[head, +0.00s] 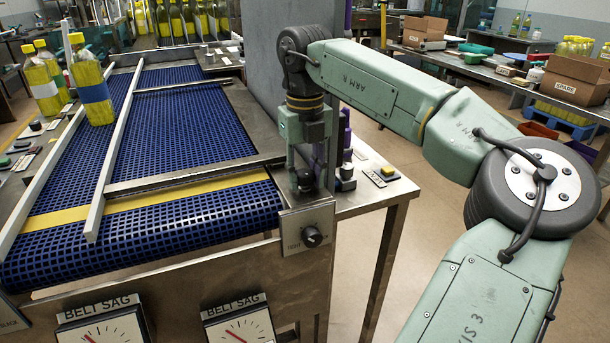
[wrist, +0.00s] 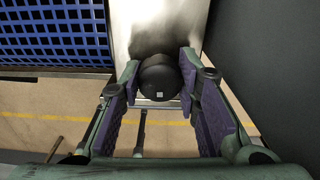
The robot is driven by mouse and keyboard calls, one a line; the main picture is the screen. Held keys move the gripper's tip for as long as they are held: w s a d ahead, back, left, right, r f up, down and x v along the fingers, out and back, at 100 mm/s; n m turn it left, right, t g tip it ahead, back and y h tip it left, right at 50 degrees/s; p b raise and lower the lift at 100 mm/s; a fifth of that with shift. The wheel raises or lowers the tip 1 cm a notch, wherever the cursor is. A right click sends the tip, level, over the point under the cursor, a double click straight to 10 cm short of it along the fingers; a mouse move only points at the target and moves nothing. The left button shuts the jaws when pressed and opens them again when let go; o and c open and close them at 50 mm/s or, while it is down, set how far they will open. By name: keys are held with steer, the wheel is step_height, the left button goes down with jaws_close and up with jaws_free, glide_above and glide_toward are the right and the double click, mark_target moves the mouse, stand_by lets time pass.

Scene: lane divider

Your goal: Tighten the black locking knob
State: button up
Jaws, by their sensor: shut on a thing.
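A black round knob (wrist: 158,80) with a small pale square mark sits on a bare metal strip beside the blue belt. In the wrist view my gripper (wrist: 159,71) has one purple-padded finger on each side of it, closed on it. In the head view my gripper (head: 304,178) points down at the belt frame's near right corner, and the fingers partly hide the knob. A second black knob (head: 312,237) with a pointer is on a metal plate (head: 293,216) on the front face, just below my gripper; its lettering is partly hidden.
The blue mesh belt (head: 180,130) lies left of my gripper, with metal lane rails (head: 112,150) and yellow bottles (head: 92,93) on it. A grey upright panel (head: 262,60) stands close behind my gripper. Two belt sag gauges (head: 240,325) are below. A side table (head: 375,195) is to the right.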

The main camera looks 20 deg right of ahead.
mark_target(305, 172)
steer(key=shift+w+r+m, duration=0.1)
steer(key=shift+r+m, duration=0.05)
steer(key=shift+m, duration=0.15)
steer(key=o, duration=1.2)
step_height(305, 172, up, 12)
steer(key=shift+f, duration=0.1)
